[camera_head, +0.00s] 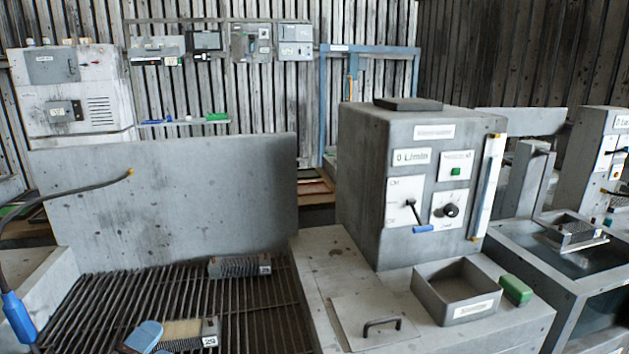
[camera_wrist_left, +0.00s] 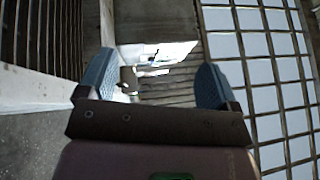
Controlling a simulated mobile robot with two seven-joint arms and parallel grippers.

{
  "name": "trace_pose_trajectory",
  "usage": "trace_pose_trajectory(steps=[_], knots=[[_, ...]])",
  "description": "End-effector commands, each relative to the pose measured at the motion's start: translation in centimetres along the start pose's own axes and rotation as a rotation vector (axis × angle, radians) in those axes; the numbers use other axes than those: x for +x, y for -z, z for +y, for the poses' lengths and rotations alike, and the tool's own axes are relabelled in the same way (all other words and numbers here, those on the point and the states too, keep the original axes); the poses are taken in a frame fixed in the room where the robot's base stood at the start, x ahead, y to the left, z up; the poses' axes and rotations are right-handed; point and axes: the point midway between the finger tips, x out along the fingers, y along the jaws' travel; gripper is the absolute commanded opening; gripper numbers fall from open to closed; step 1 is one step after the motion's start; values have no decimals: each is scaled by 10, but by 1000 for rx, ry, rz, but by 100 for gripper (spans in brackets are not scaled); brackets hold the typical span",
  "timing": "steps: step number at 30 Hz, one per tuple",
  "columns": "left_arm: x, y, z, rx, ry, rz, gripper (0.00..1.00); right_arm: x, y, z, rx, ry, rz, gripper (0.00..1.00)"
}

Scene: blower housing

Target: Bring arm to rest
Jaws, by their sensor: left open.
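My left gripper (camera_wrist_left: 152,88) is open in the left wrist view. Its two blue-grey fingers stand wide apart with nothing held between them. The rest of my left arm is out of the head view. My right gripper is in neither view.
A second finned block (camera_head: 239,267) lies on the grate (camera_head: 110,300) near the back panel (camera_head: 170,200). A blue-handled black wand (camera_head: 16,318) rises at left. A grey control box (camera_head: 425,190), an open tray (camera_head: 457,290) and a green block (camera_head: 516,289) stand at right.

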Motion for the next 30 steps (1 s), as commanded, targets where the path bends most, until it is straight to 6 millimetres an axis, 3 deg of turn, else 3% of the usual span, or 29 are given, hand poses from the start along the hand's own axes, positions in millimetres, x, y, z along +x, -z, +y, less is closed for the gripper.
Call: trace_pose_trajectory(steps=[6,11,19,30], knots=[[-46,-21,36,-425,-186,-366,85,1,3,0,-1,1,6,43],[-92,-21,68,-717,-347,-622,85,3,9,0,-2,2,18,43],[-177,12,108,-1127,-641,-1000,85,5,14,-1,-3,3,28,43],[-238,55,116,-1369,-882,-1243,85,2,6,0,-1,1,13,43]])
